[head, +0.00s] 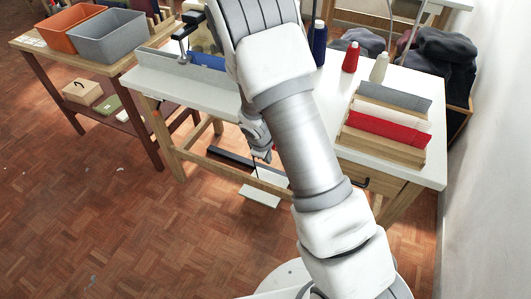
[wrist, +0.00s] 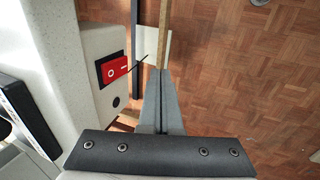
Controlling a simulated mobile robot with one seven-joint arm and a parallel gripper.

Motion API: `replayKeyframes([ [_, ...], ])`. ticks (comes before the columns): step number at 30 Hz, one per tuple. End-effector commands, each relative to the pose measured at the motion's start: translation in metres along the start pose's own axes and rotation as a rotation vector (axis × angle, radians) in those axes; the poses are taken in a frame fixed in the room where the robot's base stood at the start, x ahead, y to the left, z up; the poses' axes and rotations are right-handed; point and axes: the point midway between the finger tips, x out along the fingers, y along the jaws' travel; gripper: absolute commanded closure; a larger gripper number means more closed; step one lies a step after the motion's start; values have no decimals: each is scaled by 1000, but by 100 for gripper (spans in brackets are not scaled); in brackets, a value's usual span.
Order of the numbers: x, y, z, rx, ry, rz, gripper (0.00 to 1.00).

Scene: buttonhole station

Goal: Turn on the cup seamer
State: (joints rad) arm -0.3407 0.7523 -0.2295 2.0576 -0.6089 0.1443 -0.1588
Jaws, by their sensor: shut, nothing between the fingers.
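A red rocker switch (wrist: 115,70) in a black frame sits on the side of a cream box (wrist: 98,45) in the wrist view. My gripper (wrist: 162,78) is shut and empty, its fingertips just right of the switch and apart from it in the picture. In the head view my gripper (head: 264,152) hangs by the front edge of the white table, partly behind my arm. A machine with a dark head (head: 188,26) stands on that table, largely hidden by my arm. I cannot tell whether it is the cup seamer. The switch is not visible in the head view.
The white table (head: 415,160) holds thread cones (head: 351,57) and a rack of folded cloth (head: 385,122). A pedal plate (head: 261,196) lies below. A side table with bins (head: 108,37) stands left. A wall (head: 490,150) is right. Front-left floor is clear.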

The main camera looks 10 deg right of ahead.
Motion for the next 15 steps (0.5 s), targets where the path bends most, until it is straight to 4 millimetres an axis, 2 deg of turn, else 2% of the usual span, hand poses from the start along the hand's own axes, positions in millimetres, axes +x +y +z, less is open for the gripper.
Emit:
replayKeyframes([
  [1,1,10,0,5,2,3,100],
  [6,9,26,0,4,2,2,100],
  [15,13,36,0,0,1,2,100],
])
